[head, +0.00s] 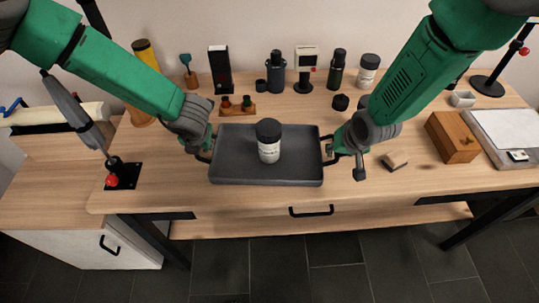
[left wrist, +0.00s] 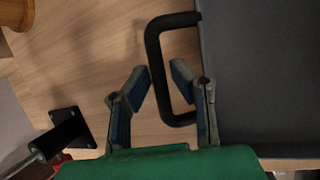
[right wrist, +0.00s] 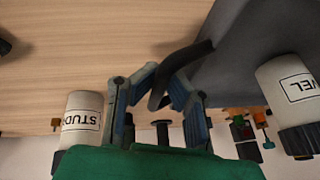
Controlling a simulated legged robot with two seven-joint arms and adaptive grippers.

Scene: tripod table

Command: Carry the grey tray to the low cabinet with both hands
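The grey tray (head: 230,168) lies flat on the wooden table with a black-lidded white jar (head: 269,151) upright on it. My left gripper (head: 205,148) is at the tray's left handle; in the left wrist view its fingers (left wrist: 162,72) stand apart on either side of the black handle (left wrist: 156,70). My right gripper (head: 343,160) is at the right handle; in the right wrist view its fingers (right wrist: 164,75) flank that handle (right wrist: 184,58), with a small gap showing. The low cabinet (head: 75,247), with a wooden top and pale door, stands at the lower left.
A black stand with a red knob (head: 113,180) is at the table's left end, near the cabinet. Several bottles and devices line the back. The table's front strip is clear.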

